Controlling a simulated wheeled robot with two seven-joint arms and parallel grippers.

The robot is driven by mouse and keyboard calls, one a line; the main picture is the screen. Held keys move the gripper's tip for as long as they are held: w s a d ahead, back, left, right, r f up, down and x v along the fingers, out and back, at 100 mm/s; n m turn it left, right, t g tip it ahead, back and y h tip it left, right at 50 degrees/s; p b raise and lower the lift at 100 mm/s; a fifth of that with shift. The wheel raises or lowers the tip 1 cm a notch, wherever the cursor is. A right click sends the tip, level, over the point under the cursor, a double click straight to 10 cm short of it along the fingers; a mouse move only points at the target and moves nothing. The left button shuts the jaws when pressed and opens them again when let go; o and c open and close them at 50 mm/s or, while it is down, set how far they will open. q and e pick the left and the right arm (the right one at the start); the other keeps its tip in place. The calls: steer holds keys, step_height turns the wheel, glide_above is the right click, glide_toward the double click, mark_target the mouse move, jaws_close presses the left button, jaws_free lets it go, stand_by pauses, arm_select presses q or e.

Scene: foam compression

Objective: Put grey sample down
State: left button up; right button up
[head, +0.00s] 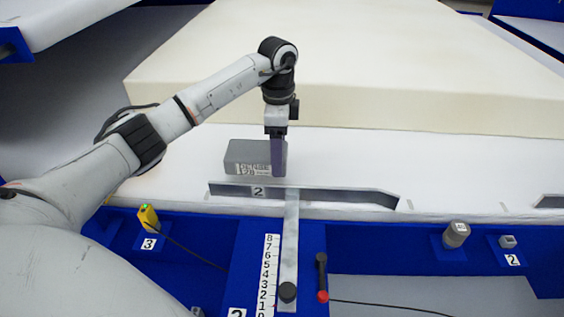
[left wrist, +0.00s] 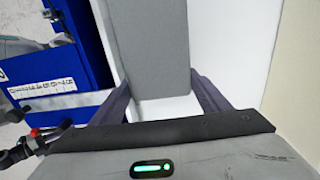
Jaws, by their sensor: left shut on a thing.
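The grey sample (head: 247,152) is a grey block with a printed label on its front face. It is at the white surface just behind the metal plate marked 2 (head: 330,194). My left gripper (head: 278,172) is shut on the right end of the sample, its fingers pointing down. In the left wrist view the sample (left wrist: 153,50) lies between the two fingers (left wrist: 160,100). I cannot tell whether the sample's underside touches the white surface. My right gripper is in neither view.
A large cream foam slab (head: 340,65) lies behind the sample. In front are a blue frame (head: 380,237), a numbered scale (head: 268,275), a metal bar with a black knob (head: 289,245), a red-tipped lever (head: 322,277) and a yellow device (head: 148,216). White surface right of the sample is clear.

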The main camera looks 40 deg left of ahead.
arm_select(q)
steer(key=shift+f, duration=2)
steer(key=shift+f, duration=0.1)
steer(key=o, duration=1)
steer(key=shift+o, duration=0.2)
step_height(320, 180, up, 12)
steer(key=shift+r, duration=0.15)
